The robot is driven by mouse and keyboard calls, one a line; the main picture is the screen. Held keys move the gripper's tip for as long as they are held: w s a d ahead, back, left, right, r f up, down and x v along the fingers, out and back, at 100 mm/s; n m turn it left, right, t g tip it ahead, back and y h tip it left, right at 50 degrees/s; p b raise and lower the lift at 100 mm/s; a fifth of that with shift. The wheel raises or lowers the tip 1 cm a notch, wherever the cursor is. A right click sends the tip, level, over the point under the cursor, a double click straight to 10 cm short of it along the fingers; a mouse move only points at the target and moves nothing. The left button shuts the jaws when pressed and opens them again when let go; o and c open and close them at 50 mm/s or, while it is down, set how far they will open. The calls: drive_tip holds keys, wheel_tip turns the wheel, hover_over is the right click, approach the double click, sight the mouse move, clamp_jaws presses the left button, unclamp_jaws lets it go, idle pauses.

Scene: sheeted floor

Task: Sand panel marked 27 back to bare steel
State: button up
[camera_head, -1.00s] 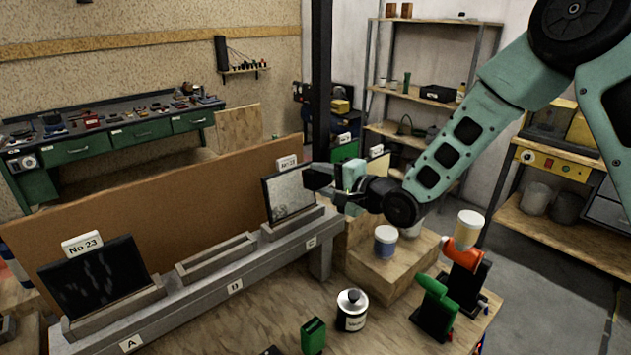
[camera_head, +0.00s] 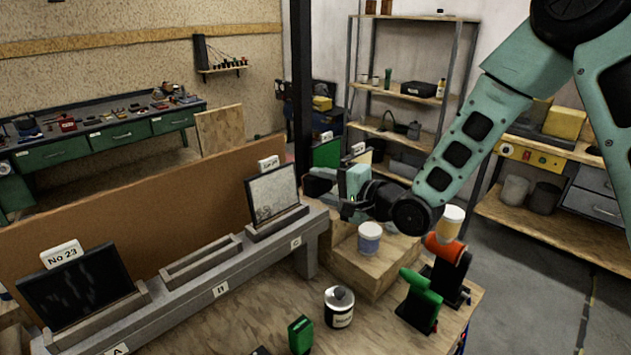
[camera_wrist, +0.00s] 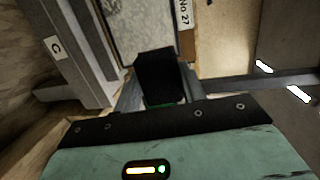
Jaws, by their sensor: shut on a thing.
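The panel marked No 27 (camera_head: 272,196) stands tilted in slot C of the grey rack (camera_head: 228,272). Its face is pale grey with a darker mottled patch low on the left. It fills the upper left of the wrist view (camera_wrist: 130,25), with its tag (camera_wrist: 185,12) beside it. My gripper (camera_wrist: 160,82) is shut on a black block (camera_wrist: 160,75), with a green bit at its base. In the head view my gripper (camera_head: 334,183) is just right of the panel's right edge. I cannot tell whether the block touches the panel.
A black panel marked No 23 (camera_head: 76,285) stands in slot A; slot B (camera_head: 201,262) is empty.

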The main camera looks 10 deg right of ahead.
sight(322, 186)
drive_tip(key=shift+s+d, duration=0.1)
drive_tip(key=shift+s, duration=0.1)
drive_tip(key=shift+v, duration=1.45)
drive_tip(key=shift+s, duration=0.1)
